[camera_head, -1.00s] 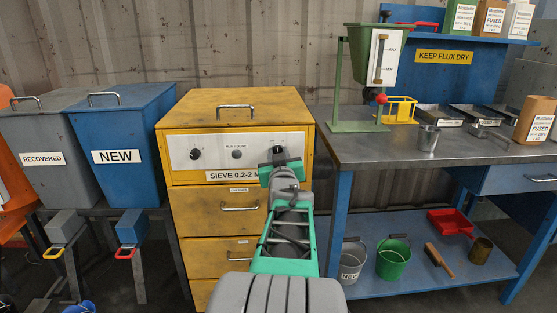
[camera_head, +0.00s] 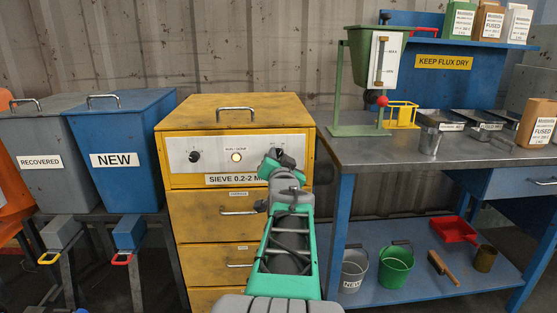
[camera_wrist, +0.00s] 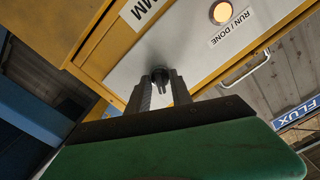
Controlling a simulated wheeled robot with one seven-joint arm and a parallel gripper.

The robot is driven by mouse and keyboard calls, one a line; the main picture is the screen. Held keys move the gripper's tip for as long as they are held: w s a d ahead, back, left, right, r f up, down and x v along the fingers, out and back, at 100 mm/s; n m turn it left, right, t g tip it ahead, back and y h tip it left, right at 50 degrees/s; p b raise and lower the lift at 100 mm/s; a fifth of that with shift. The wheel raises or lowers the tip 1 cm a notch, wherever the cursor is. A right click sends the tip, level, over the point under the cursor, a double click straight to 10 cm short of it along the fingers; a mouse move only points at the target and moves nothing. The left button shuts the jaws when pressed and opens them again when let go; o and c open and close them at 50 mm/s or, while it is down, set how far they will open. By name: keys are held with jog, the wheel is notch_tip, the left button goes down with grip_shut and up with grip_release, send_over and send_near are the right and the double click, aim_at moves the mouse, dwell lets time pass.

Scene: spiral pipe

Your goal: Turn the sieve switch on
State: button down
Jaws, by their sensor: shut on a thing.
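The sieve (camera_head: 240,108) is a yellow cabinet with a pale control panel (camera_head: 212,165) on its front. A black knob (camera_head: 194,157) is on the panel's left. The round RUN / DONE lamp (camera_head: 237,156) in the middle glows warm; it also glows in the wrist view (camera_wrist: 221,12). My gripper (camera_head: 283,158) is at the panel's right end and hides the switch there in the head view. In the wrist view my gripper (camera_wrist: 162,84) has its two fingers on either side of the dark sieve switch (camera_wrist: 160,74), shut on it.
Blue NEW bin (camera_head: 122,135) and grey RECOVERED bin (camera_head: 38,145) stand at the left. A metal-topped workbench (camera_head: 365,155) at the right carries a green hopper (camera_head: 362,60) and trays. Buckets, a red scoop and a brush lie on its lower shelf.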

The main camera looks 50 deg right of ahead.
dwell(0.4)
jog(key=c, duration=1.5)
grip_release()
jog(key=p+v, duration=0.1)
jog(key=v, duration=0.6)
jog(key=shift+s+a+p, duration=0.25)
jog(key=shift+s+p, duration=0.05)
